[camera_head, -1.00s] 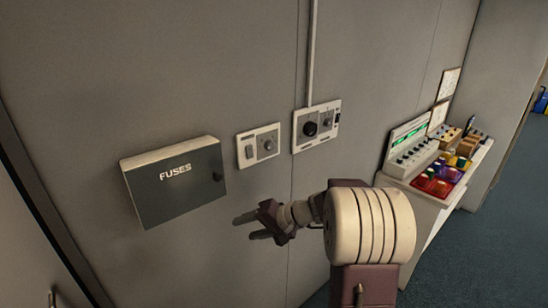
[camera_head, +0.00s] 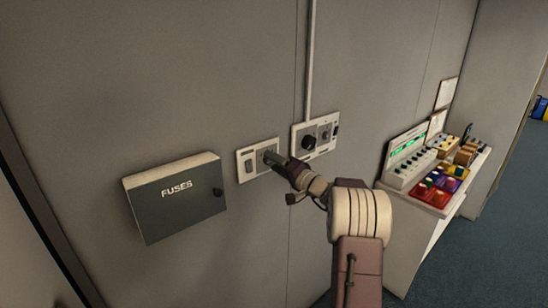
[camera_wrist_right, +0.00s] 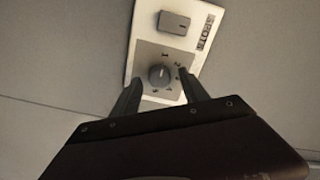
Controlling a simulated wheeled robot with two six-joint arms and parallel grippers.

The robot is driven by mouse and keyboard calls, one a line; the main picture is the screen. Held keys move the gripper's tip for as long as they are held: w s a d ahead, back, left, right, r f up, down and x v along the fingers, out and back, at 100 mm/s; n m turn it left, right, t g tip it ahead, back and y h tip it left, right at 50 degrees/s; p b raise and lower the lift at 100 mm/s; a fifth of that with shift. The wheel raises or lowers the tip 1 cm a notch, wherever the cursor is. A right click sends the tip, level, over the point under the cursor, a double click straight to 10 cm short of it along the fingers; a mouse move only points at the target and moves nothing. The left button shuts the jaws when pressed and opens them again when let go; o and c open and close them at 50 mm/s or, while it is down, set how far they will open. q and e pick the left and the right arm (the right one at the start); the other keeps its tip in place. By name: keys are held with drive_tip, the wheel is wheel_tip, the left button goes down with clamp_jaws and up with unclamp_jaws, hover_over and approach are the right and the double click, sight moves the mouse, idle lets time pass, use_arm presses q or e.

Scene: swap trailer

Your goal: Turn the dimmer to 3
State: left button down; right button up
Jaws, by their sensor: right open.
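A pale wall plate (camera_head: 246,176) carries a rocker switch and a small dial knob that is partly hidden by my right gripper (camera_head: 272,158). In the right wrist view the same plate (camera_wrist_right: 143,30) shows the rocker switch (camera_wrist_right: 174,22) and a grey round knob (camera_wrist_right: 159,75) on a grey square with small numbers around it. The open fingers of my right gripper (camera_wrist_right: 160,83) stand on either side of the knob, with a visible gap to it. A light mark shows on the knob's upper part; I cannot tell exactly which number it points at. My left gripper is not in view.
A second plate (camera_head: 300,146) with a black knob (camera_head: 309,143) is close on the right, under a vertical conduit (camera_head: 310,60). A grey fuse box (camera_head: 180,208) juts out at left. A desk with a control panel (camera_head: 408,172) stands at right.

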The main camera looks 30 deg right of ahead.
drive_tip(key=shift+w+a, duration=0.1)
drive_tip(key=shift+w, duration=0.2)
drive_tip(key=shift+s, duration=0.1)
clamp_jaws()
drive_tip(key=shift+f+m+b, duration=0.25)
drive_tip(key=shift+m+b, duration=0.25)
drive_tip(key=shift+b, duration=0.4)
drive_tip(key=m+b, duration=0.3)
drive_tip(key=b, duration=0.1)
drive_tip(key=shift+f, duration=0.1)
drive_tip(key=m+b, duration=0.2)
drive_tip(key=shift+m, duration=0.4)
drive_tip(key=m+b, duration=0.1)
drive_tip(key=m, duration=0.1)
drive_tip(key=shift+m, duration=0.4)
drive_tip(key=m, duration=0.2)
drive_tip(key=shift+r+m+b, duration=0.2)
drive_tip(key=shift+m+b, duration=0.1)
drive_tip(key=shift+m, duration=0.1)
drive_tip(key=m, duration=0.5)
drive_tip(key=shift+r, duration=0.1)
drive_tip(key=shift+m, duration=0.3)
